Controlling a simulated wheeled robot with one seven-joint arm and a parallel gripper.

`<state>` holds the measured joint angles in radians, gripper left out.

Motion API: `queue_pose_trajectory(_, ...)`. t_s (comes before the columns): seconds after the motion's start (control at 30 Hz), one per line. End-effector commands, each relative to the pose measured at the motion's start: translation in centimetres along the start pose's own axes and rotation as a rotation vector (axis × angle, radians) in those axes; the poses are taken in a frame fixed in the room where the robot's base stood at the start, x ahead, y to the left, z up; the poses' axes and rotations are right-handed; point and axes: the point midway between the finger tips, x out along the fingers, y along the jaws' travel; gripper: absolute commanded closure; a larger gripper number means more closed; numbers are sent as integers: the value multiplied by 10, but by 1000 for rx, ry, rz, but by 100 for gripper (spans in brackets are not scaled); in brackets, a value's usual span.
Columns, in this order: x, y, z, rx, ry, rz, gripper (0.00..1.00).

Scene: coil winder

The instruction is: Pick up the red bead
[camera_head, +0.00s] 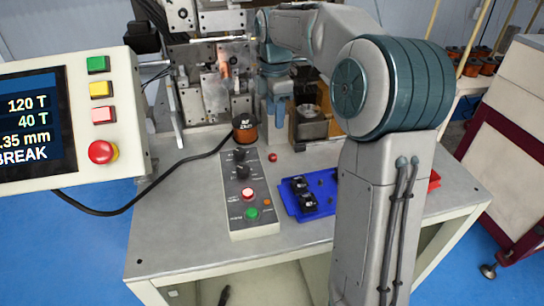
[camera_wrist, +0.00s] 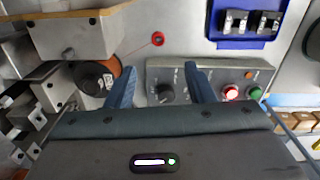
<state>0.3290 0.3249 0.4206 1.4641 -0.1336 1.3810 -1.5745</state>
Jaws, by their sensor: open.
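The red bead (camera_head: 272,157) is a small round piece on the grey tabletop, between the control box and the blue tray. In the wrist view the bead (camera_wrist: 157,39) lies beyond my fingertips. My gripper (camera_wrist: 160,68) is open and empty, its two blue fingers apart. In the head view my gripper (camera_head: 272,110) hangs behind the bead, close to the machine and apart from the bead. Nothing hides the bead in either view.
A copper wire spool (camera_head: 245,127) stands left of the bead; a thin line runs from it towards the bead in the wrist view. The control box (camera_head: 237,170) with lit buttons is in front. A blue tray (camera_head: 290,207) holds black parts. The winder (camera_head: 205,95) stands behind.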

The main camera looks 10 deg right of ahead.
Motion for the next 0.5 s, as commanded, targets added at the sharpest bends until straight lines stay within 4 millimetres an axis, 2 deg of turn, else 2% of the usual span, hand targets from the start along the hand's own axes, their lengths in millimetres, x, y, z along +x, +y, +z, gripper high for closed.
queue_pose_trajectory(0.3, 59, 0, -1, -7, 1, -4, 52)
queue_pose_trajectory(0.5, 80, 0, -1, -6, 1, -2, 52)
